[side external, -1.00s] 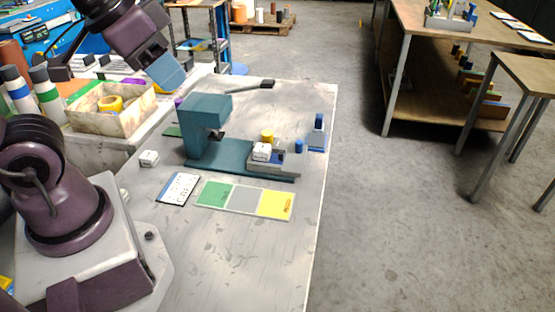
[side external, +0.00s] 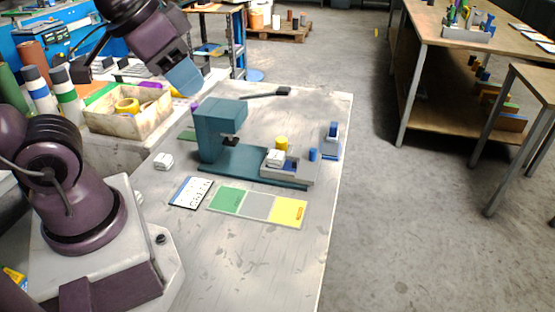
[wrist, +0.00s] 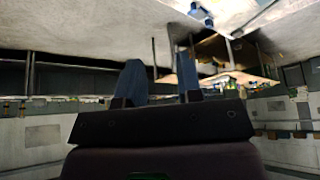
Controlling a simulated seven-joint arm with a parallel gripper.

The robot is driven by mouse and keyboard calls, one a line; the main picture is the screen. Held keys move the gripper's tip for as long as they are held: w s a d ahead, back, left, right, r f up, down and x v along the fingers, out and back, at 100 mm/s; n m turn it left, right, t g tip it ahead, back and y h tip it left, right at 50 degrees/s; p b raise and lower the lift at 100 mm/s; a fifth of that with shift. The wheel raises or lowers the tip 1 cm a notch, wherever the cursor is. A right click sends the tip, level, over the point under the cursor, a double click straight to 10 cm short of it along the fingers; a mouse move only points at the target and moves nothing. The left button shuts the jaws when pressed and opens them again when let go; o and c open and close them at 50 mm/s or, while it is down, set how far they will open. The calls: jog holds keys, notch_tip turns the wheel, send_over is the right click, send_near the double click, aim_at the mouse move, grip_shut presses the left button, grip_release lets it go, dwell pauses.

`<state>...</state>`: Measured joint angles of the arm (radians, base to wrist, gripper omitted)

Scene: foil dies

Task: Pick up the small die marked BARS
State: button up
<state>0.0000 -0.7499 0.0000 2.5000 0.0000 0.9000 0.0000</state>
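Two small white blocks are in the side external view. One (side external: 163,160) stands on the table left of the teal press (side external: 220,117). The other (side external: 275,157) is at the right end of the press base, by a small grey tray (side external: 300,172). Their markings are too small to read, so I cannot tell which says BARS. My gripper (side external: 184,80) is raised behind and left of the press, well above the table and apart from both blocks. In the wrist view its two blue fingers (wrist: 161,78) are spread with nothing between them.
A card with marks (side external: 191,192) and a green, grey and yellow strip (side external: 258,206) lie in front of the press. A yellow cylinder (side external: 282,143), a blue cylinder (side external: 312,154) and a blue stand (side external: 331,140) are right. The front of the table is clear.

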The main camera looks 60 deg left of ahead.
jog(key=o, duration=0.4)
jog(key=shift+d, duration=0.1)
